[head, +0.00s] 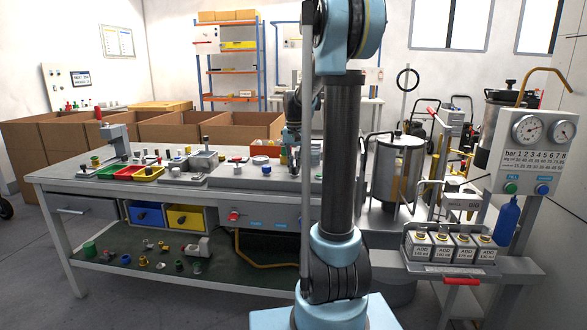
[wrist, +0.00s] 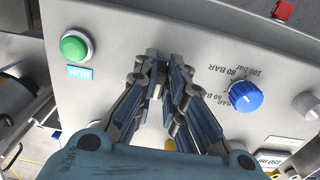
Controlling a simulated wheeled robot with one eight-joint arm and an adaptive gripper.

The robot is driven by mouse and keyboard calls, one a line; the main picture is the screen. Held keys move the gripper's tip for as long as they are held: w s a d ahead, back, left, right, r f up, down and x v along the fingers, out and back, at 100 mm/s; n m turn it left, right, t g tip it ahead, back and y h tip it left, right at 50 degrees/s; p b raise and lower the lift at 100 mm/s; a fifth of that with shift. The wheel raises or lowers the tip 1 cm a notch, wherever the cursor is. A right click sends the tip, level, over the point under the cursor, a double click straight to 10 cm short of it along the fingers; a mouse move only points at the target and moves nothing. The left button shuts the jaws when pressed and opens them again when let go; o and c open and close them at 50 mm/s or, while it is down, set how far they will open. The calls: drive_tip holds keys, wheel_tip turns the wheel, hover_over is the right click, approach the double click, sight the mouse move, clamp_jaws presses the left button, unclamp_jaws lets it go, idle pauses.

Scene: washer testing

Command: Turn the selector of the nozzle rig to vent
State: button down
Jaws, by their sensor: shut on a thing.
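In the wrist view my gripper (wrist: 160,78) is over a pale grey panel (wrist: 105,25), its fingers close together around a small pale part (wrist: 157,92) that looks like the selector. The fingers hide most of it, and I cannot read its setting. A green button (wrist: 75,46) with a blue label (wrist: 79,72) is to the left. A blue knob (wrist: 245,95) with a white mark is to the right, beside upside-down printing that includes "80 BAR". In the head view my gripper (head: 291,150) is low over the bench, small and partly hidden.
The workbench (head: 60,178) holds a red tray (head: 143,173), a green tray and small fittings. A gauge panel (head: 540,150) and a metal tank (head: 398,170) stand to the right. Cardboard boxes (head: 40,145) line the back. A red block (wrist: 284,10) is near the panel's far edge.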

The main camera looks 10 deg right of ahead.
sight(294, 167)
drive_tip(key=shift+w, duration=0.15)
drive_tip(key=c, duration=1.7)
unclamp_jaws()
drive_tip(key=shift+o, duration=0.2)
wheel_tip(294, 167, up, 12)
